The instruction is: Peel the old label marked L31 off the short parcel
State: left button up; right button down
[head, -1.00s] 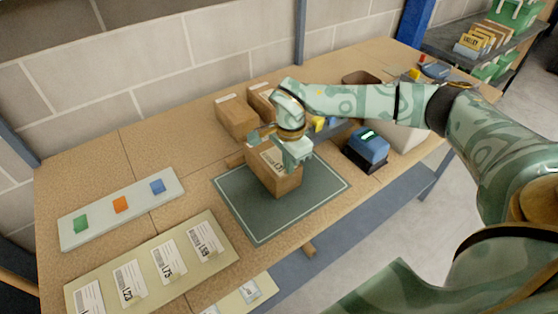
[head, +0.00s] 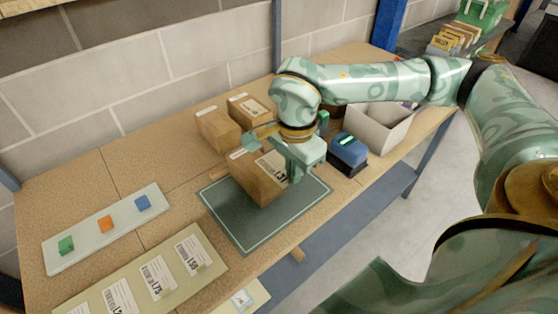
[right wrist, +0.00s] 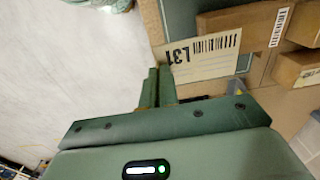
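The short parcel (head: 258,185) is a brown box on the dark green mat (head: 240,232). The old label, a cream strip with a barcode, lies on its top (head: 272,163). The right wrist view shows the label (right wrist: 208,58) with "L31" upside down. My right gripper (head: 303,172) points down at the right end of the parcel. In the right wrist view its fingers (right wrist: 158,72) are pressed together at the label's end and appear to pinch its edge. The gripper partly hides that end in the head view. My left gripper is out of view.
A cream sheet of labels (head: 142,278) and a pale board (head: 85,240) with green, orange and blue pieces lie at left. Two brown parcels (head: 218,130) stand behind. A blue device (head: 348,152) and a pale bin (head: 380,130) are at right.

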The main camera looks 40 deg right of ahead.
jog(key=s+r, duration=0.1)
jog(key=s+r+p, duration=0.1)
jog(key=r, duration=0.1)
jog(key=s+r+p, duration=0.1)
jog(key=shift+s+a+r, duration=0.15)
jog(key=shift+a+r, duration=0.1)
dwell(0.6)
jog(key=w+a+f+n+b, duration=0.3)
jog(key=a+f+n+b, duration=0.1)
jog(key=n, duration=1.3)
jog(key=shift+a+f, duration=0.9)
jog(key=shift+a, duration=0.15)
jog(key=shift+r, duration=0.1)
